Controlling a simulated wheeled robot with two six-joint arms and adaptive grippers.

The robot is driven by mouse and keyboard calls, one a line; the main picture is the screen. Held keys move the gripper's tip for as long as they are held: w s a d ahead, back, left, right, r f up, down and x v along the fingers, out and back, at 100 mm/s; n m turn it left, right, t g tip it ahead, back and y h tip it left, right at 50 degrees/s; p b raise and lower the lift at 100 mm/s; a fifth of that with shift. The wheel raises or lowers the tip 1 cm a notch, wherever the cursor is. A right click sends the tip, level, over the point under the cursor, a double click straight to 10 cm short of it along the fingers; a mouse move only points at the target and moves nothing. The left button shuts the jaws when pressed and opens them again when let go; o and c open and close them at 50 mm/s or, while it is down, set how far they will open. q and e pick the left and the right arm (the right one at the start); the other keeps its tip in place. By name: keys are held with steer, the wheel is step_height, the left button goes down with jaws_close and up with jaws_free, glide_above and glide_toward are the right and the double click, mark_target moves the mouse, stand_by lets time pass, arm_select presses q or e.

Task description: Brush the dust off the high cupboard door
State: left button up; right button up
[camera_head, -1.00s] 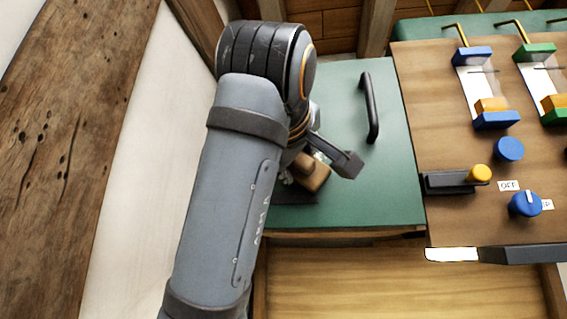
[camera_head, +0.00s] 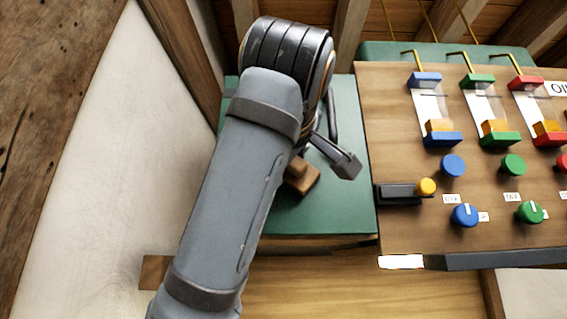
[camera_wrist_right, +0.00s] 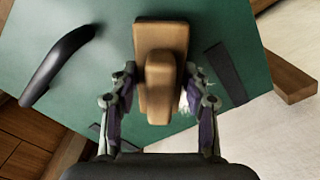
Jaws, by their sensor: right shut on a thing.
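The green cupboard door (camera_head: 345,215) is right of the white wall, with its dark handle (camera_head: 333,115) partly hidden behind my right arm. My right gripper (camera_wrist_right: 160,108) is shut on a wooden brush (camera_wrist_right: 160,50), one finger on each side of its grip. The brush also shows in the head view (camera_head: 303,180), over the door's lower middle, mostly covered by my wrist. In the wrist view the brush lies flat against or very near the green face; I cannot tell contact. A small white dust patch (camera_wrist_right: 184,101) shows beside the brush. My left gripper is out of view.
A wooden panel (camera_head: 390,150) with coloured levers, knobs and a yellow-tipped switch (camera_head: 426,187) stands close to the door's right. A white wall (camera_head: 100,150) and brown beam (camera_head: 50,60) are on the left. Pale wood (camera_head: 340,292) lies below the door.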

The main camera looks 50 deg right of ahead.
steer(key=shift+r, duration=0.5)
steer(key=shift+w+a+p, duration=0.55)
steer(key=shift+w+a, duration=3.05)
steer(key=shift+w, duration=0.6)
steer(key=s+d, duration=0.2)
steer(key=s, duration=0.1)
steer(key=s+d+r+b, duration=0.1)
steer(key=s+d, duration=0.2)
steer(key=shift+r, duration=0.2)
steer(key=shift+d, duration=0.1)
